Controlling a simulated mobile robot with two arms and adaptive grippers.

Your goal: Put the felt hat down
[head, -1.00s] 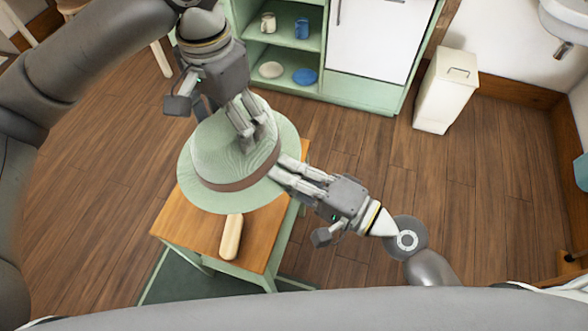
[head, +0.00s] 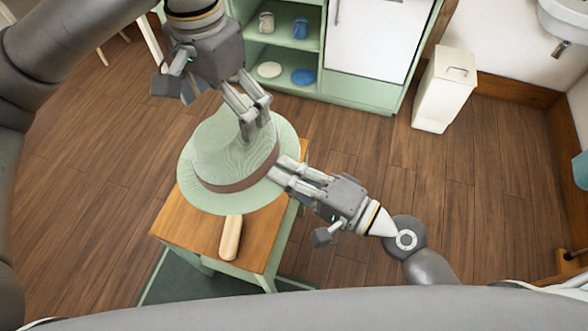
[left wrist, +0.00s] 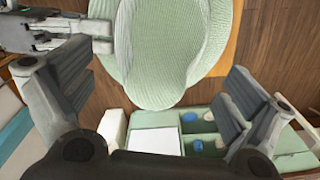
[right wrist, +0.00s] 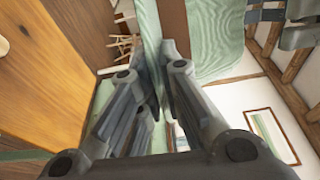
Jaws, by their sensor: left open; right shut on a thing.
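The felt hat (head: 225,150) is pale green with a brown band and shows in the head view over the small wooden-topped table (head: 185,225). Whether it touches the tabletop I cannot tell. My right gripper (head: 275,172) is shut on the hat at its right side; the green felt also fills the upper middle of the right wrist view (right wrist: 215,40). My left gripper (head: 256,128) is open above the hat's crown, its fingertips near the far side. In the left wrist view the hat (left wrist: 165,50) shows between the spread fingers.
A rolling-pin-like pale object (head: 231,238) lies on the table's front part. A green shelf unit (head: 275,60) with cups and plates stands behind, with a white bin (head: 445,90) to its right. Wooden floor (head: 480,220) is clear at the right.

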